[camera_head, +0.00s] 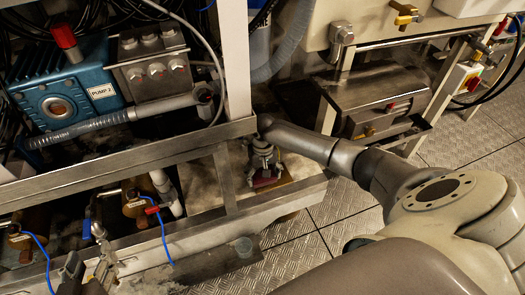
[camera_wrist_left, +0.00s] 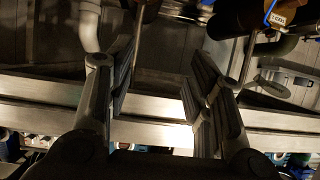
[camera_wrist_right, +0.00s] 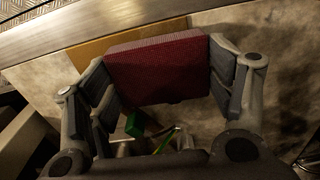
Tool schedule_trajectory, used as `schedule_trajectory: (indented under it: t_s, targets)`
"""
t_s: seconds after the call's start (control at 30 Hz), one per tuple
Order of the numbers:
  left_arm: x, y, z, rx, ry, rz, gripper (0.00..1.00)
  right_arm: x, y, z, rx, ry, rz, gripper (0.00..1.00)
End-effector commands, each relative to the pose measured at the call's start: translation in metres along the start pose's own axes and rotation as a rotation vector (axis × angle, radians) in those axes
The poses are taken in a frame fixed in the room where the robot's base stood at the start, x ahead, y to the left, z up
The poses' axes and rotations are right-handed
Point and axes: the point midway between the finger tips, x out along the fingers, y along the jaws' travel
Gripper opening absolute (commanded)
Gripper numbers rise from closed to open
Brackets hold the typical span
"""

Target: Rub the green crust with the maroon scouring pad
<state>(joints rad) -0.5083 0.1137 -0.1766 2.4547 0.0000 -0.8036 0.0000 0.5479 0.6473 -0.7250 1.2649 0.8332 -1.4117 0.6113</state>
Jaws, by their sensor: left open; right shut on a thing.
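The maroon scouring pad (camera_wrist_right: 158,72) is gripped flat between the two fingers of my right gripper (camera_wrist_right: 160,88). In the head view my right gripper (camera_head: 263,160) reaches down inside the low steel frame, with the maroon pad (camera_head: 266,179) just under it, over a tan-edged patch. I cannot tell whether the pad touches the surface below. A small green piece (camera_wrist_right: 135,124) shows below the pad in the right wrist view; I cannot tell if it is the green crust. My left gripper (camera_head: 88,274) is open and empty at the lower left; its fingers stand apart in the left wrist view (camera_wrist_left: 160,95).
The steel frame's rail (camera_head: 130,155) and upright post (camera_head: 235,70) stand close to my right gripper. A blue pump (camera_head: 65,90) sits at upper left. Brown cylinders with blue cables (camera_head: 140,205) lie near my left gripper. Checkered floor (camera_head: 345,205) is open at the right.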

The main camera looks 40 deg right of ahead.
Motion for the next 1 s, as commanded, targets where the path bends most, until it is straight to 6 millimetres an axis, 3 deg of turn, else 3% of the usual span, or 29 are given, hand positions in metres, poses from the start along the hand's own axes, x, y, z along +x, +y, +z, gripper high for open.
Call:
schedule_trajectory:
  t_s: [1.0]
  targets:
    - [-0.04,-0.011,0.082,-0.006,-0.454,-0.027,0.48,-0.018,0.003,0.0,0.0,0.0,0.0,0.56]
